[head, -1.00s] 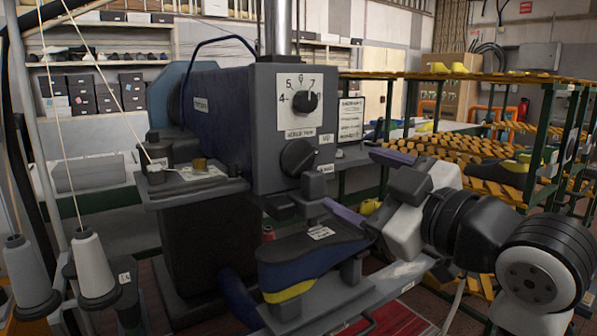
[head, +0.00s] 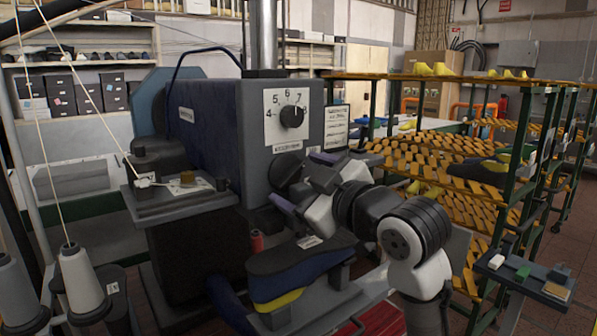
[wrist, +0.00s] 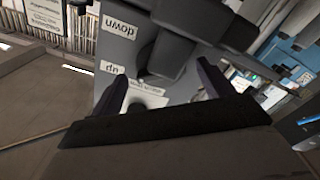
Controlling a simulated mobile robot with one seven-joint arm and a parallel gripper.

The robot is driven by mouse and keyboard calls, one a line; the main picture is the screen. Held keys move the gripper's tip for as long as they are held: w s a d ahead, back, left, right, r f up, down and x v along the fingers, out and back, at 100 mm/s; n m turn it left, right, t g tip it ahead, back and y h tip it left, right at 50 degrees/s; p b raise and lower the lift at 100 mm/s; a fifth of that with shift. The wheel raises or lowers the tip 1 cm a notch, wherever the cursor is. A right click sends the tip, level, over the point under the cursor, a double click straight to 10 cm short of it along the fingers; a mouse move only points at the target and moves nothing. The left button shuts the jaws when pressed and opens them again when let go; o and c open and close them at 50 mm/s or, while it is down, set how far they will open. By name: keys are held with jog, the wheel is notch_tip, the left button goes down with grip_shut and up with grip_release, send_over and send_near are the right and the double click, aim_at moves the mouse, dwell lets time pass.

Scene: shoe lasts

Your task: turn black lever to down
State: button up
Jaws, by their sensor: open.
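The black lever (head: 286,172) is a dark round knob with a bar on the front of the blue-grey machine. My gripper and arm partly hide it in the head view. That view is turned, so I cannot tell the lever's exact setting. My gripper (head: 303,182) is open, its two purple fingers spread in front of the lever. In the wrist view my gripper (wrist: 164,84) has nothing between its fingers; contact is unclear.
A numbered dial (head: 291,116) sits above the lever. A blue and yellow shoe (head: 300,270) is on the machine's support below my gripper. Thread cones (head: 80,280) stand at left. A shelf rack (head: 450,150) with yellow shoe lasts is behind on the right.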

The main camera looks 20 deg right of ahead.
jog(key=shift+w+a, duration=0.2)
jog(key=shift+w, duration=0.3)
jog(key=c, duration=1)
